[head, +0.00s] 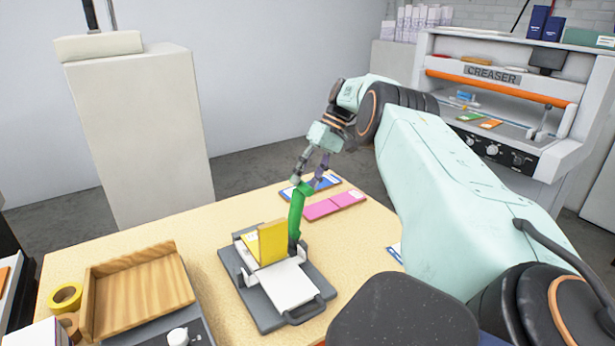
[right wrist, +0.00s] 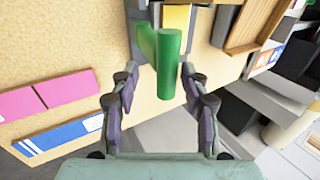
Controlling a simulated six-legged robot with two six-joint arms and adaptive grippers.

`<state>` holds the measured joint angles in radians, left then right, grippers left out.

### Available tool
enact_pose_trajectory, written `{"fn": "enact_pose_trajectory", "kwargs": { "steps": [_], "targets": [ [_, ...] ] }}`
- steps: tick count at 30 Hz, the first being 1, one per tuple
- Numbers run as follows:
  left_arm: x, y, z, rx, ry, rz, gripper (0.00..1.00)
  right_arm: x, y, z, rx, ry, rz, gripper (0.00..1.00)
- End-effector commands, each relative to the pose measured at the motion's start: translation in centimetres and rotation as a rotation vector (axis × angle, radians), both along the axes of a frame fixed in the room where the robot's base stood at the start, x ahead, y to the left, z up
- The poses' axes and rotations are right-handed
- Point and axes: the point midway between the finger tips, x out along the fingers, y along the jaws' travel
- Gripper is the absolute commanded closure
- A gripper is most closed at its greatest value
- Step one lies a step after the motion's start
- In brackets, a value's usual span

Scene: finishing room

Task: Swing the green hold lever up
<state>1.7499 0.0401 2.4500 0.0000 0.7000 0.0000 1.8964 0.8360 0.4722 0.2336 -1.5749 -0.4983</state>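The green hold lever (head: 296,214) rises steeply from the right side of a grey device (head: 262,318) on the table. A yellow card or pad (head: 272,242) stands upright on the device. My right gripper (head: 306,183) is at the lever's top end. In the right wrist view, its two fingers (right wrist: 159,74) are apart on either side of the green lever (right wrist: 168,62). My left gripper is out of view.
A wooden tray (head: 95,300) and yellow tape roll (head: 65,298) are at the table's left. Pink (head: 335,205) and blue (head: 325,183) cards lie behind the device. A creaser machine (head: 495,110) stands at the back right. The table's back left is clear.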

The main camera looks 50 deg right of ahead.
Motion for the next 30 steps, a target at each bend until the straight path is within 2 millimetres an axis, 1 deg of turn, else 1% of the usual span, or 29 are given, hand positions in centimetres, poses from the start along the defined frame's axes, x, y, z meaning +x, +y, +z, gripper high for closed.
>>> {"fn": "enact_pose_trajectory", "kwargs": {
  "steps": [4, 7, 15, 18, 24, 30],
  "targets": [
    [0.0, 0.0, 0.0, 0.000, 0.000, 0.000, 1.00, 0.1, 0.1, 0.4, 0.001, -0.001, 0.001, 0.54],
    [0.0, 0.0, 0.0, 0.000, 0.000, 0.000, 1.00, 0.1, 0.1, 1.5, 0.000, -0.005, 0.002, 0.54],
    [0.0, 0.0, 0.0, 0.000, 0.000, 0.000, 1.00, 0.1, 0.2, 6.7, -0.002, -0.004, 0.001, 0.54],
    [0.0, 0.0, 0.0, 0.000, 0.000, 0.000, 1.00, 0.1, 0.1, 8.2, -0.004, -0.002, -0.001, 0.54],
    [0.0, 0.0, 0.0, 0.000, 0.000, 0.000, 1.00, 0.0, 0.2, 9.8, -0.003, 0.000, -0.001, 0.54],
    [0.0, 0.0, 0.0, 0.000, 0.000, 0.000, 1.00, 0.0, 0.3, 10.1, -0.002, 0.001, 0.001, 0.54]
  ]
}}
